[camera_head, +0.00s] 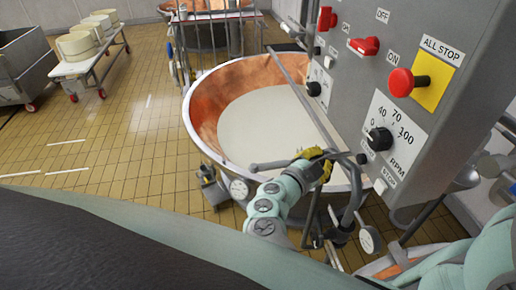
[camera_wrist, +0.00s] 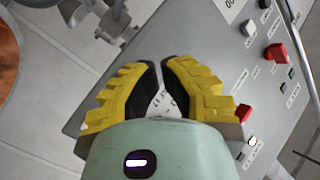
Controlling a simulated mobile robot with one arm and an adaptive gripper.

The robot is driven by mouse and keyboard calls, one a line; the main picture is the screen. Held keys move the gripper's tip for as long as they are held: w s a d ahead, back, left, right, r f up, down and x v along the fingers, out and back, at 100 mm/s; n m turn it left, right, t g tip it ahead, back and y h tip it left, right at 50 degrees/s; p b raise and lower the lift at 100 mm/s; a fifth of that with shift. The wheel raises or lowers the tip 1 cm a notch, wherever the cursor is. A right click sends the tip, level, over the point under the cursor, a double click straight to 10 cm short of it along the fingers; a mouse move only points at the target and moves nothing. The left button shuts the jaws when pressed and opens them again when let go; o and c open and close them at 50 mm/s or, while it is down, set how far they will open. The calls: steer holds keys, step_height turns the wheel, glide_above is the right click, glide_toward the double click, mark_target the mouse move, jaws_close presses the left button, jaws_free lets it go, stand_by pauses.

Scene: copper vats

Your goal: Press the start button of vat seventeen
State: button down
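A grey control panel (camera_head: 350,85) hangs at the right of the head view, above a copper vat (camera_head: 203,105) of pale liquid. Near its lower edge, a white button (camera_head: 380,187) sits by small labels I cannot read clearly. My gripper (camera_head: 328,160), with yellow and black fingers, is just left of the panel's lower part. In the wrist view, its fingertips (camera_wrist: 162,66) come nearly together with a slim gap, holding nothing, in front of the panel (camera_wrist: 120,85). A red control (camera_wrist: 243,113) and a white button (camera_wrist: 252,142) lie right of the fingers. No vat number is legible.
The panel also carries a red ALL STOP knob (camera_head: 402,82) on yellow, a red switch (camera_head: 364,46) and a black RPM dial (camera_head: 379,139). Pipes and a gauge (camera_head: 369,239) stand below. A cart with pale round blocks (camera_head: 76,46) is far left; tiled floor is clear between.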

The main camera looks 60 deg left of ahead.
mark_target(361, 159)
steer(key=w+d, duration=0.2)
steer(key=w, duration=0.3)
steer(key=shift+w+d+p, duration=0.2)
steer(key=shift+w+p, duration=0.1)
steer(key=shift+p, duration=0.05)
steer(key=c, duration=1.6)
jaws_free()
jaws_close()
steer(key=shift+w, duration=0.1)
steer(key=shift+w+d, duration=0.2)
steer(key=shift+w, duration=0.1)
